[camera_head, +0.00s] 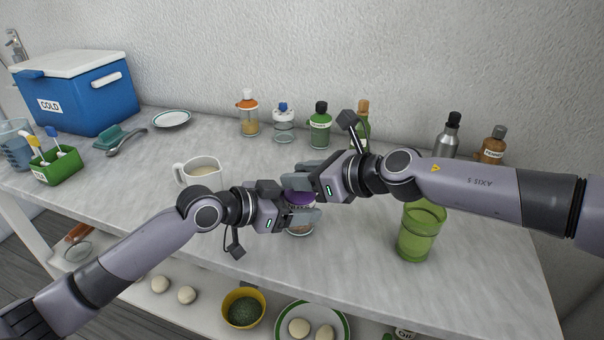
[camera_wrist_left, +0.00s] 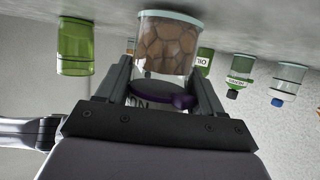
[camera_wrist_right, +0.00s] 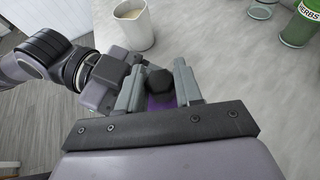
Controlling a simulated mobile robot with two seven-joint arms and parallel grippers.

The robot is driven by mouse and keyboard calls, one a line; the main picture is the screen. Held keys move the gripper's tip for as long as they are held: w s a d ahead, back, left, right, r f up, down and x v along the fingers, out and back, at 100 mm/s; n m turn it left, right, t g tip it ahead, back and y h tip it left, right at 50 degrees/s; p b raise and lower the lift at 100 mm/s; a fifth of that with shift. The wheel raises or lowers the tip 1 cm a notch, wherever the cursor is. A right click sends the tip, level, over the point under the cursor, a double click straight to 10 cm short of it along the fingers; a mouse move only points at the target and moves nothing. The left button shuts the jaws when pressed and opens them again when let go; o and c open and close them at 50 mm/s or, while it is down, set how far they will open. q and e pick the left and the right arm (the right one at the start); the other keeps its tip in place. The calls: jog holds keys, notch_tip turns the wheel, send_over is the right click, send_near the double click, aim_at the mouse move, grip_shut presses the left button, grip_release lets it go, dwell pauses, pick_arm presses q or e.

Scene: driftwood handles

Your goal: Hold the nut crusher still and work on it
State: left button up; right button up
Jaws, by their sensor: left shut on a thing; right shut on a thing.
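The nut crusher (camera_head: 300,229) stands upright on the counter, mostly covered by my grippers. In the left wrist view its clear body (camera_wrist_left: 167,45), full of brown nuts, appears upside down with a purple top. My left gripper (camera_head: 304,215) is shut on it from the left, one finger on each side. My right gripper (camera_head: 295,180) is at its top from the right. In the right wrist view, the right fingers (camera_wrist_right: 158,78) are shut on the dark knob (camera_wrist_right: 160,84) above the purple part (camera_wrist_right: 153,103).
A cream-filled white jug (camera_head: 198,172) stands left of the grippers, a green glass (camera_head: 420,235) at right. Several bottles and jars (camera_head: 320,125) line the wall. A blue cooler (camera_head: 80,95) and green caddy (camera_head: 57,166) are at left. Below, a shelf holds a yellow bowl (camera_head: 244,292).

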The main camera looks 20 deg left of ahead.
jog(key=m+t, duration=0.1)
jog(key=m+t+h, duration=0.1)
jog(key=m+t, duration=0.1)
jog(key=shift+s+a+h, duration=0.25)
jog(key=shift+h, duration=0.05)
jog(key=shift+w+d+m+t+h, duration=0.1)
jog(key=shift+m+t+h, duration=1.65)
jog(key=shift+m, duration=0.55)
jog(key=shift+t, duration=0.25)
jog(key=o, duration=0.7)
jog(key=shift+d, duration=0.1)
jog(key=v, duration=1.2)
jog(key=shift+r, duration=0.2)
